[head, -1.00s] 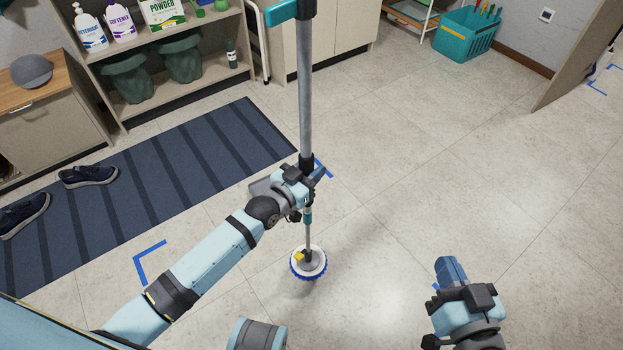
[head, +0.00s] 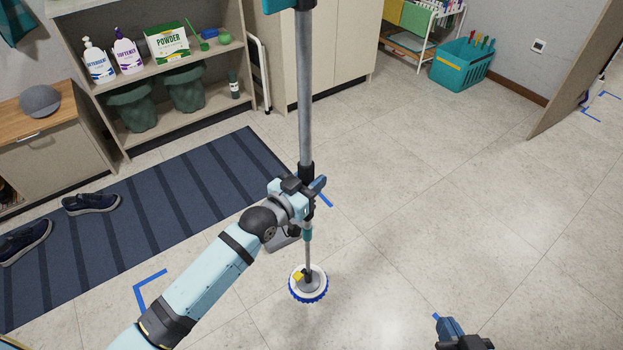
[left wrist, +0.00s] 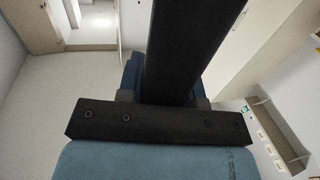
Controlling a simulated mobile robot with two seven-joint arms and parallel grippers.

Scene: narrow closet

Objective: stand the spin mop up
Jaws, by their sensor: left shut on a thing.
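The spin mop (head: 305,110) stands about upright in the head view, with a grey pole, a teal part at the top cut by the picture edge, and a round white and blue head (head: 308,285) at the bottom. I cannot tell whether the head touches the floor. My left gripper (head: 313,190) is shut on the pole at its black collar. In the left wrist view the dark pole (left wrist: 195,45) runs between the fingers. My right gripper (head: 449,328) is low at the bottom edge, away from the mop; its jaw opening cannot be made out.
A dark striped mat (head: 150,215) with shoes (head: 90,202) lies at left. A shelf (head: 190,62) with bottles and bins stands behind it. A teal basket (head: 462,64) is at the back right. Blue tape (head: 145,285) marks the floor. The floor right of the mop is clear.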

